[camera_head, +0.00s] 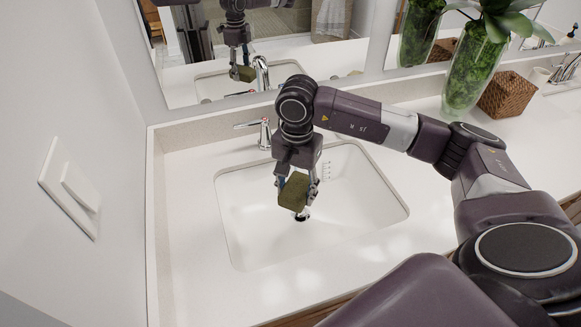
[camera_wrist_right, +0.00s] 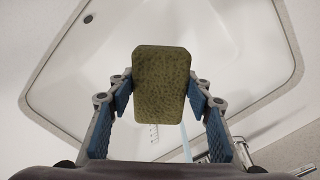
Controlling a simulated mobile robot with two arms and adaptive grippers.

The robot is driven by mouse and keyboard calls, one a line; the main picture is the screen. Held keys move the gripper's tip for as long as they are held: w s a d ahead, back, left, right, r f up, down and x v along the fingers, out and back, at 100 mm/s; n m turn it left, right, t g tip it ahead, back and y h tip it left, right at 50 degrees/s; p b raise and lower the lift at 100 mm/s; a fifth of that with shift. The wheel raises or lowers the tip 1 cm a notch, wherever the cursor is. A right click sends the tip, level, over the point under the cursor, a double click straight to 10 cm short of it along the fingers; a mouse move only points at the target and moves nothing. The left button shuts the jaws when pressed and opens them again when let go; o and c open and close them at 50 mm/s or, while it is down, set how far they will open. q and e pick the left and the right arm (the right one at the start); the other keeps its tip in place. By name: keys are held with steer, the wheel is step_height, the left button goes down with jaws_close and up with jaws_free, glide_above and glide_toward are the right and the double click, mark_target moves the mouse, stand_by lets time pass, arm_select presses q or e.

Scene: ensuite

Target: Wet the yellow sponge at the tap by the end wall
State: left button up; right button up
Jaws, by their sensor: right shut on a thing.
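The sponge (camera_head: 293,190) looks dull olive-yellow. My right gripper (camera_head: 297,184) is shut on it, fingers pointing down, and holds it above the white sink basin (camera_head: 245,225). In the right wrist view the sponge (camera_wrist_right: 161,85) sits between the two blue-padded fingers. The chrome tap (camera_head: 264,132) stands behind the basin near the left end wall, partly hidden by my right wrist. It also shows in the right wrist view (camera_wrist_right: 218,150), below and right of the sponge. A pale bluish streak shows beside it; I cannot tell whether it is running water. My left gripper is out of view.
The end wall (camera_head: 75,110) with a white switch plate (camera_head: 70,188) is close on the left. A mirror (camera_head: 200,60) rises behind the sink. A glass vase with a plant (camera_head: 474,70) and a wicker basket (camera_head: 506,94) stand at the back right. The counter left of the basin is clear.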

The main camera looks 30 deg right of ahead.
stand_by(0.4)
steer(key=shift+s+a+r, duration=0.15)
steer(key=shift+s+r, duration=0.15)
steer(key=shift+r, duration=0.05)
steer(key=s+a+r+p, duration=0.1)
steer(key=s, duration=0.1)
steer(key=s+a+r+p, duration=0.1)
steer(key=r, duration=0.1)
steer(key=shift+s+a+r, duration=0.1)
steer(key=shift+s+r, duration=0.05)
steer(key=shift+s, duration=0.25)
stand_by(0.4)
